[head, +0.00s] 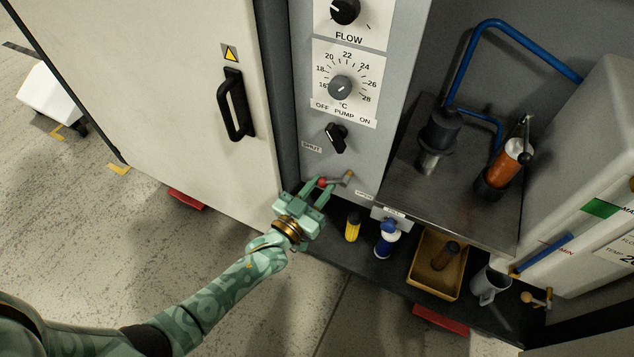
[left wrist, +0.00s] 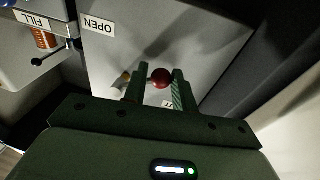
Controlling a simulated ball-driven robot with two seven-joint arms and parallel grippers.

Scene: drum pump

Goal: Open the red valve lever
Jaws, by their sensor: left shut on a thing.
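The red valve lever shows as a red ball knob (head: 323,182) on a short arm with a brass-coloured valve end (head: 347,176), low on the grey panel. My left gripper (head: 319,186) reaches up from below left and is shut on the red knob. In the left wrist view the red knob (left wrist: 161,78) sits between the two fingers (left wrist: 158,80), with a bit of the brass part (left wrist: 126,77) to their left. Much of the lever arm is hidden there by a finger. A SHUT label (head: 311,149) is above the knob. An OPEN label (left wrist: 98,25) shows in the left wrist view. My right gripper is not in view.
A black pump switch (head: 336,138) and a temperature dial (head: 340,87) are above the lever. A cabinet door with a black handle (head: 233,105) stands left. Below right are a yellow bottle (head: 352,227), a blue-white bottle (head: 387,239) and a yellow tray (head: 421,271). Open floor lies lower left.

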